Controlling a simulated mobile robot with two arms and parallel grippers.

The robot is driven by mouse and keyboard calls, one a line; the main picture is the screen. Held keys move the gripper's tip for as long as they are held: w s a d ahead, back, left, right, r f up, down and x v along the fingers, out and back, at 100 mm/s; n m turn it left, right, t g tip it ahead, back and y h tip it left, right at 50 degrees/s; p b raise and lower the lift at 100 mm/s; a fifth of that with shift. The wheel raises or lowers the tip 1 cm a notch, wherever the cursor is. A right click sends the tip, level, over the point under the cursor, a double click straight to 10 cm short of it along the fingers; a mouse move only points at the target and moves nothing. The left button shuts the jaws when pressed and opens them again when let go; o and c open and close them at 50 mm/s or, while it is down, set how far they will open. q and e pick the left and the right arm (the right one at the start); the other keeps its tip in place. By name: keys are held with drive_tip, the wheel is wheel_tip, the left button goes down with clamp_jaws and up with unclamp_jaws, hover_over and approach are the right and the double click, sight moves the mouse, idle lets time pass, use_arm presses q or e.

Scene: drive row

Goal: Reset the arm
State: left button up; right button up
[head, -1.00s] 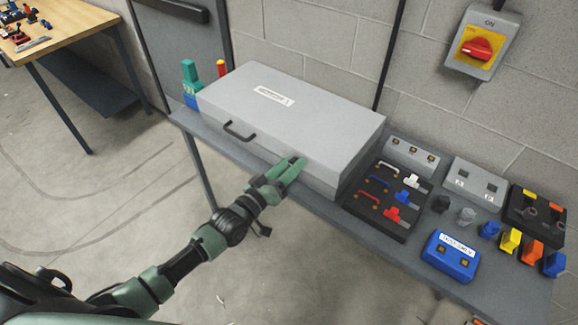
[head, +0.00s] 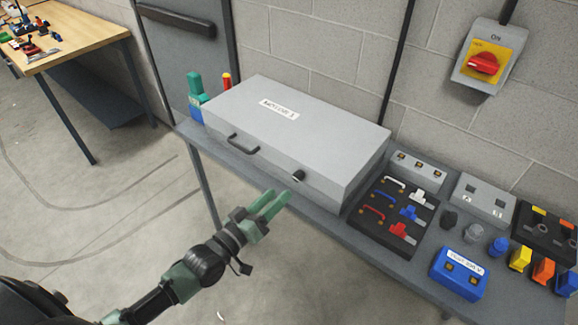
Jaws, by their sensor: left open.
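My left gripper (head: 276,204) has green fingers, and its arm comes in from the lower left. It is open and empty in front of the shelf's front edge, apart from the grey box. The closed grey box (head: 318,121) lies on the shelf, with a white label on its lid. A dark handle (head: 243,144) and a small black knob (head: 298,175) are on its front. The fingertips are just below the knob in the picture, with a gap between. My right gripper is not in view.
The grey shelf (head: 408,262) carries a black panel (head: 370,237) with coloured leads, a blue block (head: 459,273) and several coloured plugs. A red rotary switch (head: 484,64) is on the wall. A wooden table (head: 83,48) stands at the far left. Floor left of the shelf is clear.

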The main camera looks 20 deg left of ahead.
use_arm(q)
drive_tip(key=s+a+f+m+g+y, duration=0.1)
drive_tip(key=s+a+f+g+y, duration=0.2)
drive_tip(key=f, duration=0.8)
drive_tip(key=s+a+f+g+b, duration=0.1)
drive_tip(key=s+f+g, duration=0.1)
drive_tip(key=s+f, duration=0.65)
drive_tip(key=s+a+f+m+g+y, duration=0.1)
drive_tip(key=s+a+f+g+y, duration=0.15)
drive_tip(key=f, duration=1.15)
drive_tip(key=s+d+f+m+g, duration=0.1)
drive_tip(key=s+f, duration=0.4)
drive_tip(key=s, duration=0.5)
drive_tip(key=s+d+f+m+g, duration=0.1)
drive_tip(key=s+f+g, duration=0.3)
drive_tip(key=s, duration=0.5)
drive_tip(key=s+d+f+m+g, duration=0.1)
drive_tip(key=s+f+g, duration=0.2)
drive_tip(key=s+f, duration=0.5)
drive_tip(key=s+b, duration=0.1)
drive_tip(key=s, duration=0.1)
drive_tip(key=shift+s+f+y, duration=0.15)
drive_tip(key=shift+s+y, duration=0.2)
drive_tip(key=shift+d+g, duration=0.1)
drive_tip(key=shift+g, duration=0.15)
